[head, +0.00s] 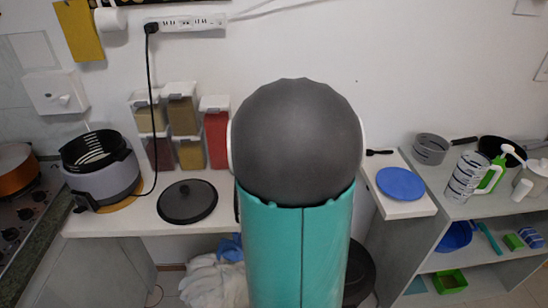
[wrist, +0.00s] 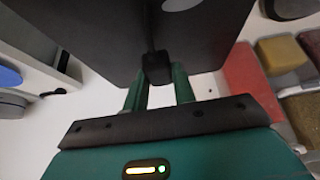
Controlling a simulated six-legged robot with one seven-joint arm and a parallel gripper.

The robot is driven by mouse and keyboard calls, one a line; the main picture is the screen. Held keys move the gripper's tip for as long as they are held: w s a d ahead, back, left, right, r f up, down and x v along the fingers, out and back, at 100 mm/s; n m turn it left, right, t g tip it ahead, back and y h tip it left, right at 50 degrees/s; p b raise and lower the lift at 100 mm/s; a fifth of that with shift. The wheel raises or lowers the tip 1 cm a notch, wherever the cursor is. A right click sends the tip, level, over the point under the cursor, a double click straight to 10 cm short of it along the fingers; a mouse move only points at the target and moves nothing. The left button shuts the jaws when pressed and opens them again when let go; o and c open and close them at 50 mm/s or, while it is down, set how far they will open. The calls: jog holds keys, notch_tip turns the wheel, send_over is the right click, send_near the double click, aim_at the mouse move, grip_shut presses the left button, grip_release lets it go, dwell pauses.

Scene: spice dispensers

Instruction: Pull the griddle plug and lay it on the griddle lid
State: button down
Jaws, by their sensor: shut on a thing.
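The black griddle plug (head: 151,28) sits at the left end of the white power strip (head: 185,22) in the head view. Its cord hangs down to the round grey griddle (head: 103,172) on the counter, which stands open with a ridged black insert. The round black griddle lid (head: 187,202) lies flat on the counter right of the griddle. My gripper (wrist: 158,85), in the wrist view, has its green fingers shut on a small black block (wrist: 157,68). The block seems joined to a large dark body (wrist: 105,35). My arm hides this spot in the head view.
Several spice dispensers (head: 183,128) stand behind the lid, against the wall. A blue plate (head: 401,184) lies on the right-hand counter. A shelf with a pan, jug and green bottle (head: 497,165) is at the far right. A stove with an orange pot (head: 14,168) is at the far left.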

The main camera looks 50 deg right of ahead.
jog(key=shift+s+f, duration=0.2)
jog(key=shift+f, duration=0.4)
jog(key=shift+w+f, duration=0.1)
jog(key=shift+f, duration=0.95)
jog(key=c, duration=1.1)
grip_release()
jog(key=shift+o, duration=0.2)
jog(key=shift+r, duration=0.15)
jog(key=v, duration=1.3)
jog(key=shift+r, duration=0.25)
jog(key=shift+a, duration=0.15)
